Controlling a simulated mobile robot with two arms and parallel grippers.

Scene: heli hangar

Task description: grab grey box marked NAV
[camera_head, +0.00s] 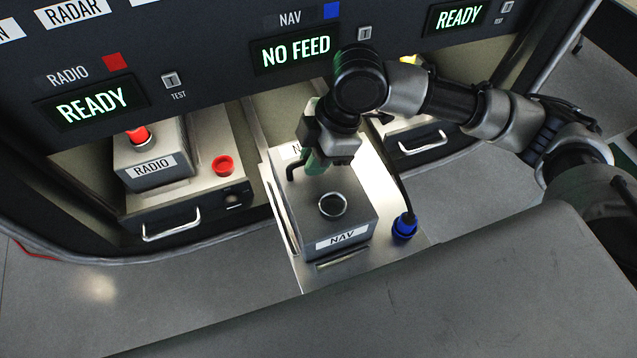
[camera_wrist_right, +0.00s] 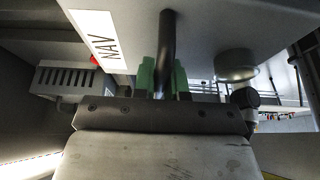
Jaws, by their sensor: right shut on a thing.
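The grey NAV box (camera_head: 345,215) has a white NAV label on its front and a round socket on top. It sits on the pulled-out NAV tray (camera_head: 385,190), and I see no clear gap under it. My right gripper (camera_head: 313,163) is over the rear part of the box's top, pointing down. In the right wrist view, its green fingers (camera_wrist_right: 163,80) are shut around the box's dark bar handle (camera_wrist_right: 167,40). The box's grey surface shows there too (camera_wrist_right: 205,30). My left gripper is not in view.
A blue plug (camera_head: 404,228) on a black cable stands right of the box. Left is a RADIO box (camera_head: 153,160) with a red plug, beside a red cap (camera_head: 223,166). The console panel (camera_head: 215,55) overhangs behind; its NAV display (camera_head: 295,50) reads NO FEED. A grey surface (camera_head: 400,300) lies in front.

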